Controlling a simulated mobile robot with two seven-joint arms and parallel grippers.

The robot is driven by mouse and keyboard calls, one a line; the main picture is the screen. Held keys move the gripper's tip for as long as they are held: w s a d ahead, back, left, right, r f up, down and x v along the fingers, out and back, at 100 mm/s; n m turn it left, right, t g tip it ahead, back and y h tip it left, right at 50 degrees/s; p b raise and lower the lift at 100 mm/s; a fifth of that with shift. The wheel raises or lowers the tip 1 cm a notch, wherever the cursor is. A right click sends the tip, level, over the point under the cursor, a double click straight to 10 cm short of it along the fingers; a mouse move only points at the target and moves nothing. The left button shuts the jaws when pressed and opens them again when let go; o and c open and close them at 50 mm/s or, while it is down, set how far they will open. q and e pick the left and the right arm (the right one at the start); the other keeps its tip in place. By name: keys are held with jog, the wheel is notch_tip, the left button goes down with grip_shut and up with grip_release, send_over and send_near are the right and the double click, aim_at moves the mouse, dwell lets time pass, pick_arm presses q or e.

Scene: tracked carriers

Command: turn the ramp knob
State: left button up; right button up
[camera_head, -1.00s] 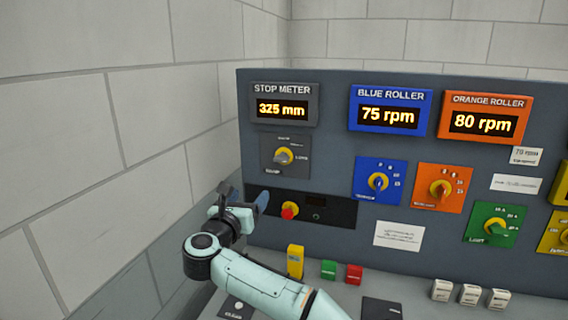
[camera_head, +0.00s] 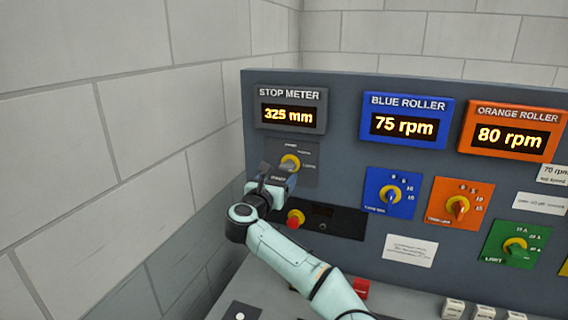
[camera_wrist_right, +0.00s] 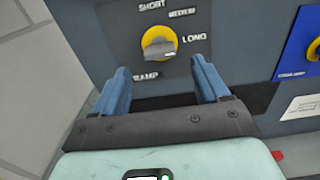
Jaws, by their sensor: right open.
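The ramp knob (camera_head: 290,162) has a yellow base and a grey handle, on a dark grey plate below the stop meter. In the right wrist view the knob (camera_wrist_right: 160,43) shows whole, among the words SHORT, LONG and RAMP. Its handle lies nearly level, with a pale mark at its right end. My right gripper (camera_head: 274,180) is in front of the plate, partly hiding its lower part. In the wrist view its two blue fingers (camera_wrist_right: 163,82) are apart and empty, with the knob ahead between and beyond their tips. My left gripper is out of view.
A red knob with a yellow base (camera_head: 295,218) sits on a black strip just below my right gripper. Blue (camera_head: 390,195) and orange (camera_head: 458,205) knob plates are to the right. The stop meter (camera_head: 290,112) reads 325 mm. A block wall (camera_head: 130,150) stands close on the left.

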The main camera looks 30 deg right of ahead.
aim_at(286, 168)
jog(key=p+x, duration=0.1)
jog(key=x, duration=0.3)
jog(key=shift+w+r+p, duration=0.15)
jog(key=shift+r+p, duration=0.05)
jog(key=shift+p, duration=0.2)
jog(key=shift+w+d+f, duration=0.2)
jog(key=shift+w+d, duration=0.1)
jog(key=shift+d, duration=0.1)
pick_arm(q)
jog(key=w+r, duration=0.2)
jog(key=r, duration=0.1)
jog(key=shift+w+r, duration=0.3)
pick_arm(e)
jog(key=shift+s, duration=0.1)
jog(key=c, duration=1.1)
